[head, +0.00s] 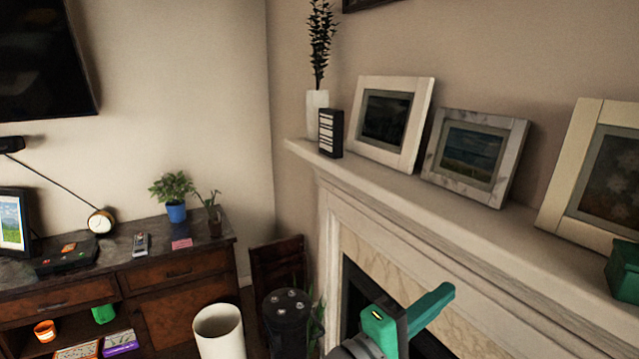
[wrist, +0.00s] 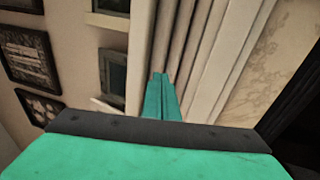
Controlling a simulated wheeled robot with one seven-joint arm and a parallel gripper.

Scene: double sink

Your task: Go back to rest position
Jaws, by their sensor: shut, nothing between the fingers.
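My gripper (head: 445,291) is teal with a dark band and shows at the lower right of the head view. It is in front of the fireplace, below the mantel shelf (head: 440,211). In the wrist view, its fingers (wrist: 160,78) are together and empty, with the ribbed edge of the mantel beyond them. I cannot tell the exact gap between the fingertips and the mantel. No object of the task shows apart from my own arm.
Framed pictures (head: 393,121), a white vase (head: 316,108) and a green box (head: 624,270) stand on the mantel. A wooden cabinet (head: 180,270) with plants is at left. A white bin (head: 219,328) and a black cylinder (head: 287,325) stand on the floor between.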

